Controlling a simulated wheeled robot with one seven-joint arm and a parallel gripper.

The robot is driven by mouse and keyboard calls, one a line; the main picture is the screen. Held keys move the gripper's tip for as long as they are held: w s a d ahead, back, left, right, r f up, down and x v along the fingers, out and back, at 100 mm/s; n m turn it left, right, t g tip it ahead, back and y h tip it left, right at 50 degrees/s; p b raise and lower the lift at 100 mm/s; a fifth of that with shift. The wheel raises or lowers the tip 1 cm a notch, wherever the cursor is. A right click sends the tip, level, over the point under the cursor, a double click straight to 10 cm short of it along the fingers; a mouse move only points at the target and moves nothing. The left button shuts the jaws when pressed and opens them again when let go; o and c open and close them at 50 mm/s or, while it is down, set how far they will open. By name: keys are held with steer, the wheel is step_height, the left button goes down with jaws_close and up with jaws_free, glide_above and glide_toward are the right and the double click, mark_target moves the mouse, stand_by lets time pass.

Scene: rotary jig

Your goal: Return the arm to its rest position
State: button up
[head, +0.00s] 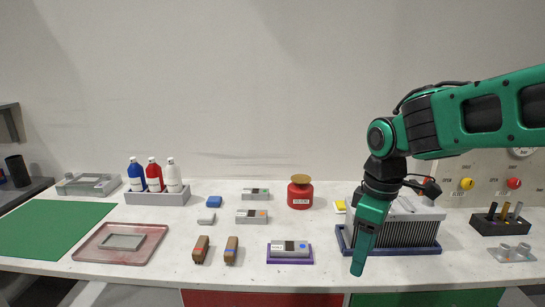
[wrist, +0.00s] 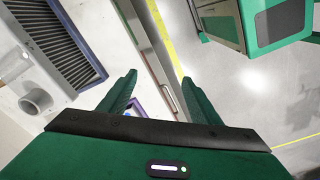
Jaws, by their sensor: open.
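My green arm reaches in from the right in the head view, and my gripper (head: 360,262) points down in front of the ribbed grey unit on its dark blue base (head: 400,248), near the table's front edge. In the wrist view my gripper (wrist: 158,85) shows two green fingers spread apart with nothing between them. The wrist view looks down past the table edge to the floor. In the head view the arm hides part of the ribbed unit.
The white table (head: 330,281) holds a red canister (head: 300,194), bottles in a grey rack (head: 158,198), a purple tray (head: 290,260), a pink tray (head: 85,250), a green mat (head: 50,232) and a black holder (head: 500,226). Grey floor (wrist: 225,75) lies beyond the table edge.

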steer(key=s+d+f+m, duration=0.2)
steer(key=s+d+m, duration=0.6)
steer(key=s+d, duration=0.1)
steer(key=s+d+f+m, duration=0.2)
steer(key=s+d+m, duration=0.7)
steer(key=d, duration=0.3)
steer(key=shift+s+f, duration=0.15)
steer(key=shift+s, duration=0.35)
steer(key=shift+w+f+g, duration=0.25)
steer(key=shift+w+g, duration=0.05)
steer(key=shift+w, duration=0.35)
